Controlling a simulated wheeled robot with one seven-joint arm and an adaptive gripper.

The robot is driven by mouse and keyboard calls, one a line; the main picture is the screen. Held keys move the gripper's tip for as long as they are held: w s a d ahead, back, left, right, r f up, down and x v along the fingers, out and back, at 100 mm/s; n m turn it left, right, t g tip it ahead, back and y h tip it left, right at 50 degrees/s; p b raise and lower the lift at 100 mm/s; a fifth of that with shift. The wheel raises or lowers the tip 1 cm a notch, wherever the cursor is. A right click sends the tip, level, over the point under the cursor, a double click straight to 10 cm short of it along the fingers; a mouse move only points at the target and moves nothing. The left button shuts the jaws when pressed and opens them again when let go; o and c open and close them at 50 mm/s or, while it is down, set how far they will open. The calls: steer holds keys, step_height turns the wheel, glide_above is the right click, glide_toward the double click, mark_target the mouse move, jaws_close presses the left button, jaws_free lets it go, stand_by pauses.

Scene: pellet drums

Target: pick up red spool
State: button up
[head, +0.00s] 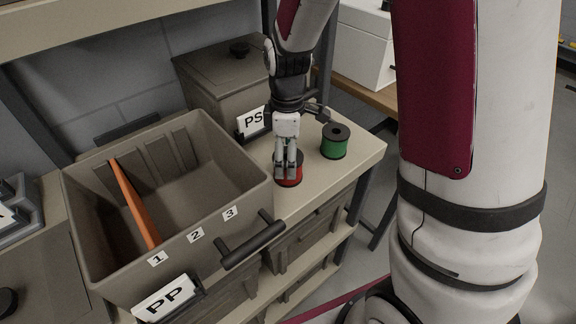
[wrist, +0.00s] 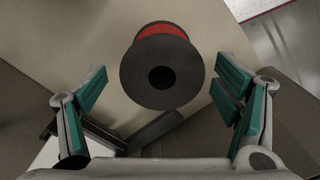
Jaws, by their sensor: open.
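The red spool (head: 291,175) stands upright on the beige shelf top, partly hidden behind my gripper in the head view. In the wrist view the spool (wrist: 161,68) shows its dark round flange with a centre hole, and a red band at its far edge. My gripper (head: 287,170) points down over the spool. In the wrist view its two green-padded fingers (wrist: 158,92) are spread wide, one to each side, with the spool ahead of and between them. I see clear gaps between the fingers and the spool. Whether the fingertips reach below its top flange, I cannot tell.
A green spool (head: 335,141) stands to the right on the same shelf top (head: 367,148). An open grey bin (head: 84,200) labelled PP, with an orange divider (head: 134,204), is close on the left. A lidded bin (head: 213,83) labelled PS stands behind.

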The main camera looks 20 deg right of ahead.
mark_target(284, 183)
step_height(284, 183, down, 4)
steer(key=shift+s+f, duration=0.1)
steer(key=shift+f, duration=0.1)
steer(key=c, duration=1.4)
steer(key=shift+o, duration=0.2)
